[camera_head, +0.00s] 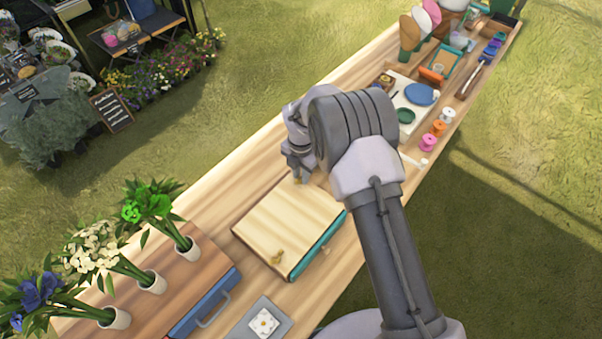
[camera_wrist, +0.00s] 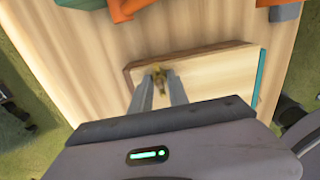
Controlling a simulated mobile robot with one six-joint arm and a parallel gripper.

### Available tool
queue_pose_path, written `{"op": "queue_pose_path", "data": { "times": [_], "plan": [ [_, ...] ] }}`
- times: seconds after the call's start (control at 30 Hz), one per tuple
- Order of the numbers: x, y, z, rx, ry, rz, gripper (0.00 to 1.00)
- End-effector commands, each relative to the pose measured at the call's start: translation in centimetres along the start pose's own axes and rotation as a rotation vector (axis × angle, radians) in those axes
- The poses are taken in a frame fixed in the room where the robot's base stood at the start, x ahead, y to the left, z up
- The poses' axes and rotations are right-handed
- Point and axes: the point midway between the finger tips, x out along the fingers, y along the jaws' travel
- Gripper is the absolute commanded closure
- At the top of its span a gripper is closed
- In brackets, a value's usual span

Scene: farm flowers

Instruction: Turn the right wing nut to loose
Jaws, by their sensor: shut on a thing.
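A flower press with a pale wooden top (camera_head: 290,222) and a teal layer along its side lies on the long table. It also shows in the wrist view (camera_wrist: 215,75). One brass wing nut (camera_head: 277,257) sits at its near corner, clear of my gripper. My gripper (camera_head: 300,176) points down at the far corner of the press. In the wrist view, my gripper (camera_wrist: 161,78) is shut on the right wing nut (camera_wrist: 159,75), one finger on each side. The fingers hide part of this nut, and its exact turn is hard to tell.
Potted flowers (camera_head: 150,280) stand at the left. A white board (camera_head: 415,100) with coloured discs and several spools (camera_head: 438,127) lie beyond my arm.

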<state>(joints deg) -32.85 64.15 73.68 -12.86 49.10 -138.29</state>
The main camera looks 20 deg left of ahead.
Motion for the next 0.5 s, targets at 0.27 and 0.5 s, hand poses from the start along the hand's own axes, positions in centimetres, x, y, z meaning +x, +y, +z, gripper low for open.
{"op": "queue_pose_path", "data": {
  "times": [0.27, 0.5],
  "plan": [
    [0.1, -0.08, -0.05, -0.003, 0.001, -0.002, 1.0],
    [0.08, -0.05, -0.04, -0.002, 0.001, -0.001, 0.57]
  ]
}}
